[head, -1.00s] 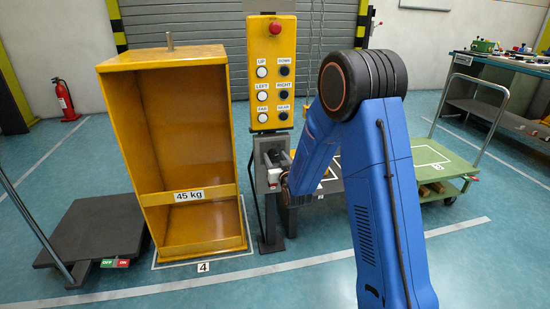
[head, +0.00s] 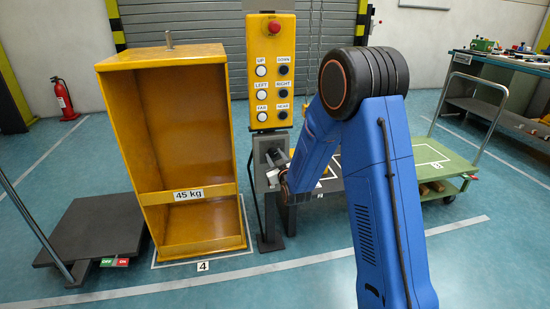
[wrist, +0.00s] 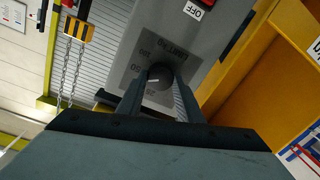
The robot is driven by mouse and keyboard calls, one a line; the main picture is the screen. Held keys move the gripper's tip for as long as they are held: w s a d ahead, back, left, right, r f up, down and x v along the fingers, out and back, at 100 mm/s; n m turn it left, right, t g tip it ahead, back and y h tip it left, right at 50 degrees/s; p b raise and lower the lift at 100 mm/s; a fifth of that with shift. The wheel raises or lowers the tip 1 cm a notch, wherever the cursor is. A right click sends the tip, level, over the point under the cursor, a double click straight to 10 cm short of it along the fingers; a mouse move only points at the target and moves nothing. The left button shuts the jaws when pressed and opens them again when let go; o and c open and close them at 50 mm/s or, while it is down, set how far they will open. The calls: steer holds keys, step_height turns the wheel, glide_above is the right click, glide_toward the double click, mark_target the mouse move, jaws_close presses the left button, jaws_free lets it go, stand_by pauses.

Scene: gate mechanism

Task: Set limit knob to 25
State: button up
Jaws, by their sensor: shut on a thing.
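The limit knob (wrist: 159,74) is a dark round knob with a light pointer mark, on the grey face of a control box (wrist: 187,52) in the wrist view. My gripper (wrist: 158,92) is shut on the knob, one finger on each side. In the head view the grey control box (head: 262,147) stands on a post under the yellow button panel (head: 271,100). There my gripper (head: 276,163) is at its front, and the knob is hidden.
A yellow open-fronted crate (head: 188,194) marked 45 kg stands left of the post. A black platform cart (head: 92,235) is at far left and a green cart (head: 440,160) at right. Floor in front is clear.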

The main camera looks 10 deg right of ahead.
steer(key=n, duration=0.6)
steer(key=shift+a, duration=0.1)
steer(key=n, duration=0.5)
steer(key=shift+f+g+h, duration=0.1)
steer(key=shift+g+h, duration=0.2)
steer(key=shift+n, duration=0.3)
steer(key=o, duration=1)
steer(key=shift+a, duration=0.1)
steer(key=shift+o, duration=0.2)
steer(key=shift+s, duration=0.15)
